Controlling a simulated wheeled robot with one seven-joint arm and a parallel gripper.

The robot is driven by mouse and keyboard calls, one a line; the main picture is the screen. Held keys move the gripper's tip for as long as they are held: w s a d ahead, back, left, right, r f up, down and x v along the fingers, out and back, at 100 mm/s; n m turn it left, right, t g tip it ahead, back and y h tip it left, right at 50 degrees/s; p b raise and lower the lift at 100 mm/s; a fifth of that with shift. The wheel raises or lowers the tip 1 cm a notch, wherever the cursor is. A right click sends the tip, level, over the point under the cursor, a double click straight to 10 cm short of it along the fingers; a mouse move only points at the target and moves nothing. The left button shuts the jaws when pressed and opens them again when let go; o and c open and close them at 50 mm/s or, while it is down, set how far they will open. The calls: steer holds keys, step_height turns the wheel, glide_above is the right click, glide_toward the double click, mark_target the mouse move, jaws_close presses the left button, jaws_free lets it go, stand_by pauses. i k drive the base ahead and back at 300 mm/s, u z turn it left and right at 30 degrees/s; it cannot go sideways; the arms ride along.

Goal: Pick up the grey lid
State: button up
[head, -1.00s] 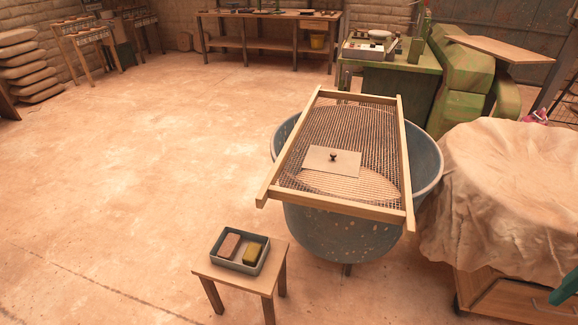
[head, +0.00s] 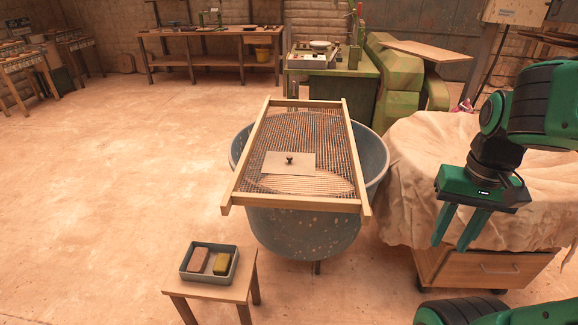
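The lid (head: 274,166) is a flat, pale grey-beige rectangular plate with a small dark knob (head: 289,160) on top. It lies flat on the mesh of the wooden-framed sieve (head: 230,188), which rests across the rim of a large grey tub (head: 305,228). My gripper (head: 452,244) is at the right in the head view, well to the right of the lid, with its green fingers pointing down. The fingers are apart with nothing between them.
A small stool (head: 243,268) at front left bears an open grey tray (head: 205,277) with a pink bar and an olive bar. A cloth-covered wooden cabinet (head: 490,268) stands right of the tub, behind my gripper. The floor at left is clear.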

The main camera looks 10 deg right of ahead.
mark_target(284, 164)
steer(key=u, duration=0.05)
steer(key=i, duration=1)
steer(key=z, duration=0.1)
